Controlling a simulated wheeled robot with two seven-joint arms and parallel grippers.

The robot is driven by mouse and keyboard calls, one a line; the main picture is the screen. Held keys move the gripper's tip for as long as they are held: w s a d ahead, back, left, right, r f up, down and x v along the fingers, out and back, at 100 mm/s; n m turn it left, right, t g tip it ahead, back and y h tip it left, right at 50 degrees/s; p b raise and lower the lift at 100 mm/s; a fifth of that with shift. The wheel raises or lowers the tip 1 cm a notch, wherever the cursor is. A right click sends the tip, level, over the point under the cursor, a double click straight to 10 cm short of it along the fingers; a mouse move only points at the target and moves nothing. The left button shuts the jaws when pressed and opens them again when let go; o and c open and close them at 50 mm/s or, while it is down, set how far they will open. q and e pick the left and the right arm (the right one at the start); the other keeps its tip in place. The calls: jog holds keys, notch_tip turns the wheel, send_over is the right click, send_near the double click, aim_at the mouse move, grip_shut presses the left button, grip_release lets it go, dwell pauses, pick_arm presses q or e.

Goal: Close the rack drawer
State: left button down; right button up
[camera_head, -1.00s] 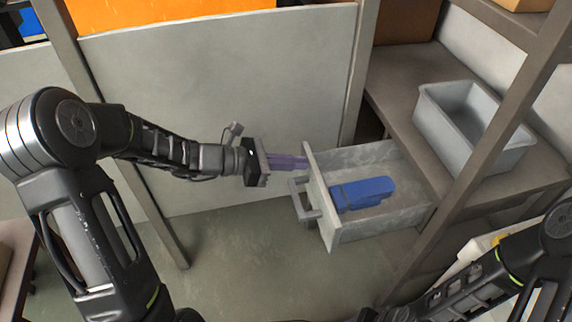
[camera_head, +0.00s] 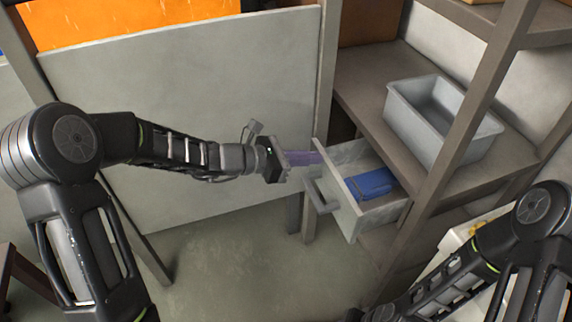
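The rack drawer (camera_head: 338,188) is grey and stands partly open, its front panel facing left with a grey handle (camera_head: 322,198). A blue object (camera_head: 371,184) lies inside it. My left gripper (camera_head: 302,158) is at the upper left edge of the drawer front. Its purple-tinted fingers point right toward the front panel and look close together; whether they touch it or hold anything is unclear. My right arm shows at the lower right, but its gripper is out of view.
The rack's brown-grey shelf (camera_head: 365,90) lies above the drawer and carries an empty grey bin (camera_head: 440,120). A rack post (camera_head: 455,150) stands right of the drawer. A grey panel (camera_head: 180,110) stands behind my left arm. The floor (camera_head: 225,265) below is clear.

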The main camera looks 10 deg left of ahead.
pick_arm(q)
jog(key=w+d, duration=0.2)
jog(key=d, duration=0.1)
jog(key=w+d, duration=0.2)
jog(key=d, duration=0.2)
jog(key=w+d+b, duration=0.1)
jog(key=w+d, duration=0.1)
jog(key=d, duration=0.1)
jog(key=shift+w+d+r, duration=0.1)
jog(key=shift+w+d, duration=0.1)
jog(key=shift+w, duration=0.1)
pick_arm(e)
jog(key=shift+w+d+f, duration=0.15)
jog(key=shift+f, duration=0.5)
pick_arm(q)
jog(key=shift+a+r, duration=0.1)
pick_arm(e)
jog(key=shift+r, duration=0.1)
